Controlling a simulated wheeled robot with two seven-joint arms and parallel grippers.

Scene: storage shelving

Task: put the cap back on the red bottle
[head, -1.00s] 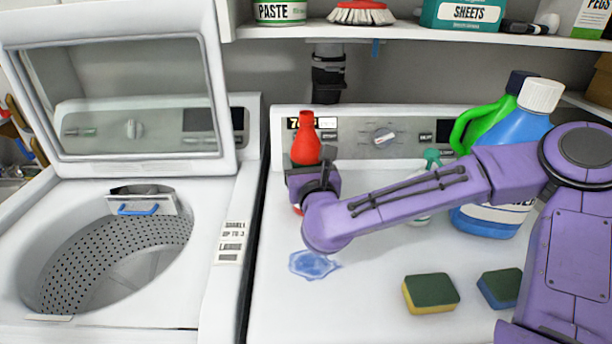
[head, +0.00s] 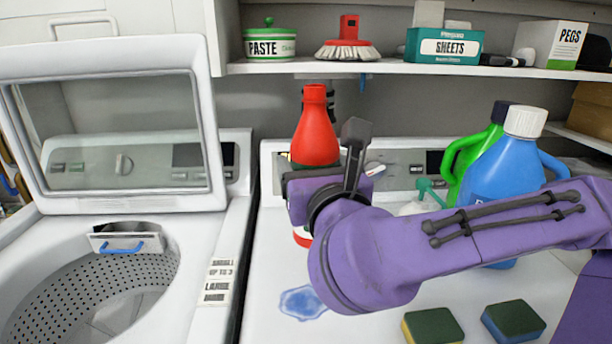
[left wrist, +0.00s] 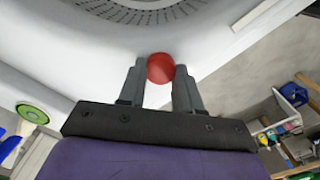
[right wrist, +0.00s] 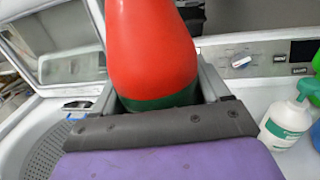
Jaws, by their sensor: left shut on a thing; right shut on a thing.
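The red bottle (head: 315,135) stands upright over the right-hand machine in the head view, its neck bare at the top. Its red body and dark green band fill the middle of the right wrist view (right wrist: 152,50). My right gripper (head: 318,188) is shut around the bottle, with a finger on each side; its palm hides part of the lower bottle. In the left wrist view, my left gripper (left wrist: 160,75) is shut on a round red cap (left wrist: 160,67) between its fingertips. My left arm is outside the head view.
The washer (head: 232,235) at left has its lid up and drum open. A blue bottle (head: 503,165), green bottle (head: 468,152) and spray bottle (right wrist: 287,118) stand right of the red bottle. Sponges (head: 433,326) and a blue spill (head: 303,303) lie in front. A loaded shelf (head: 400,69) hangs above.

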